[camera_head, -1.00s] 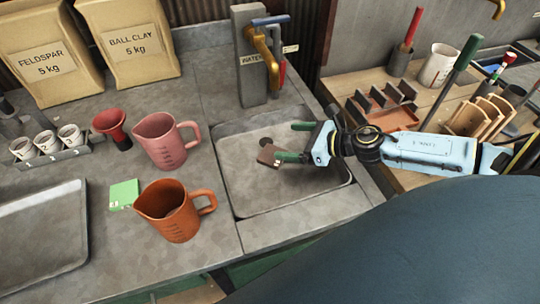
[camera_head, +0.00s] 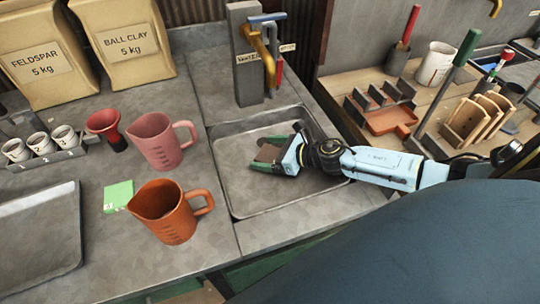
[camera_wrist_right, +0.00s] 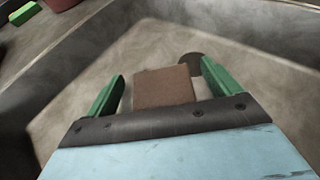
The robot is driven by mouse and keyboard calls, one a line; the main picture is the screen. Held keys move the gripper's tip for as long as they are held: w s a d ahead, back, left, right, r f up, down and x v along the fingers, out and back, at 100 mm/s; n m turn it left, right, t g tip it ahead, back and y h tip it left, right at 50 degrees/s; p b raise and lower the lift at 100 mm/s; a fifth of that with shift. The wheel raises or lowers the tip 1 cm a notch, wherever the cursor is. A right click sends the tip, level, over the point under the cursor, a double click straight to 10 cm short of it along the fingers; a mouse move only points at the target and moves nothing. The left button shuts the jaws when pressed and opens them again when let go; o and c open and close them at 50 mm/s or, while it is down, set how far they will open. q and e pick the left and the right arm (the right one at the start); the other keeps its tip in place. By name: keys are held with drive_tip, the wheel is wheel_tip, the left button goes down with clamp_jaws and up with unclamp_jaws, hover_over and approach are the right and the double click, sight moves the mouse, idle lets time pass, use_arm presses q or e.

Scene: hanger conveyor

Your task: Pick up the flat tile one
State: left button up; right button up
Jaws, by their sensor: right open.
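A flat brown tile (camera_head: 267,154) is in the metal sink basin (camera_head: 240,205). My right gripper (camera_head: 264,153) is over the basin, with its green fingers on either side of the tile. In the right wrist view the tile (camera_wrist_right: 165,86) lies between the two open fingers (camera_wrist_right: 163,75), with a gap on each side. The tile's near edge is hidden by the gripper body. I cannot tell whether the tile rests on the basin floor. My left gripper is not in view.
The water tap (camera_head: 250,55) stands behind the basin. A pink jug (camera_head: 158,142) and an orange jug (camera_head: 170,212) stand left of it. A dark drain (camera_wrist_right: 191,65) is beyond the fingers. A rack of dark plates (camera_head: 375,100) is on the wooden bench at right.

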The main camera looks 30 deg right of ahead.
drive_tip(key=shift+w+a+f, duration=0.1)
drive_tip(key=shift+w+a, duration=0.05)
drive_tip(key=shift+w, duration=0.1)
drive_tip(key=shift+c, duration=0.3)
drive_tip(key=c, duration=1.2)
